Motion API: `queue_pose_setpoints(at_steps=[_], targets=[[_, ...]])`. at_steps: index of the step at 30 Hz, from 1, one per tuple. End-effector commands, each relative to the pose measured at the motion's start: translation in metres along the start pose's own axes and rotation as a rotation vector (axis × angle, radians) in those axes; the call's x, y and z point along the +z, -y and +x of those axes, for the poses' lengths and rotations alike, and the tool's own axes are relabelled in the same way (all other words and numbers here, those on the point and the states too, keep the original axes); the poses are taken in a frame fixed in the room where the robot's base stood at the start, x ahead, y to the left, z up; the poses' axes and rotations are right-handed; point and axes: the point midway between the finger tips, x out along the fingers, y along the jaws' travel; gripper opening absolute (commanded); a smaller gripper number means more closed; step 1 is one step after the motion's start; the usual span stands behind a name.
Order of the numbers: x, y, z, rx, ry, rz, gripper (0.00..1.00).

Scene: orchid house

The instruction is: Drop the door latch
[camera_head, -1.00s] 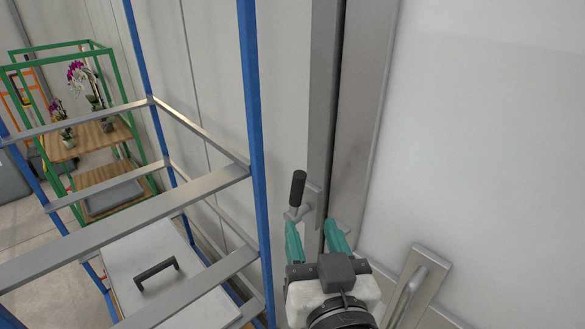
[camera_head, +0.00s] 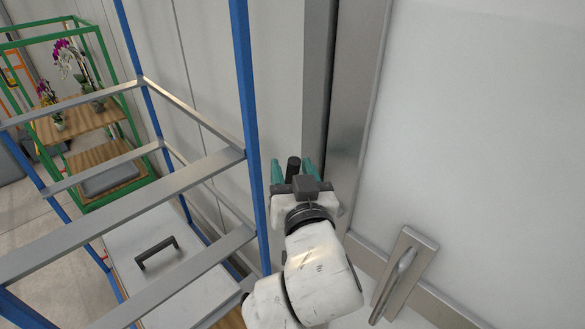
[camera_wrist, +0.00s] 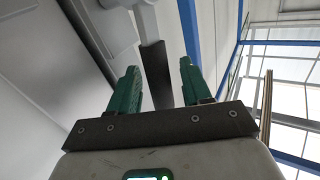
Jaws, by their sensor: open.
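The door latch has a black grip (camera_head: 293,163), seen on the wall beside the door frame. In the wrist view the black grip (camera_wrist: 156,76) hangs from a grey mount (camera_wrist: 146,18). My gripper (camera_head: 292,166) is open, with its green fingers on either side of the grip. In the wrist view my gripper (camera_wrist: 158,68) shows a gap between each finger and the grip. My gripper hides the latch's mount in the head view. The pale door (camera_head: 480,130) stands at the right and looks shut.
A metal door handle (camera_head: 403,270) on a plate is right of my arm. A blue-and-grey rack (camera_head: 247,105) stands close on the left, holding a white box (camera_head: 190,275) with a black handle. A green shelf (camera_head: 112,70) with orchids is farther left.

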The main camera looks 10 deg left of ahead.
Motion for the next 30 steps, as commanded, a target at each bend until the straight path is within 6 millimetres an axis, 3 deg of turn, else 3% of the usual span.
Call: queue_pose_setpoints(at_steps=[6, 21, 30], targets=[[0.0001, -0.0002, 0.0, 0.0, 0.0, 0.0, 0.47], [0.0, -0.0001, -0.0002, 0.0, 0.0, 0.0, 0.0], [0.0001, -0.0001, -0.0003, 0.0, 0.0, 0.0, 0.0]])
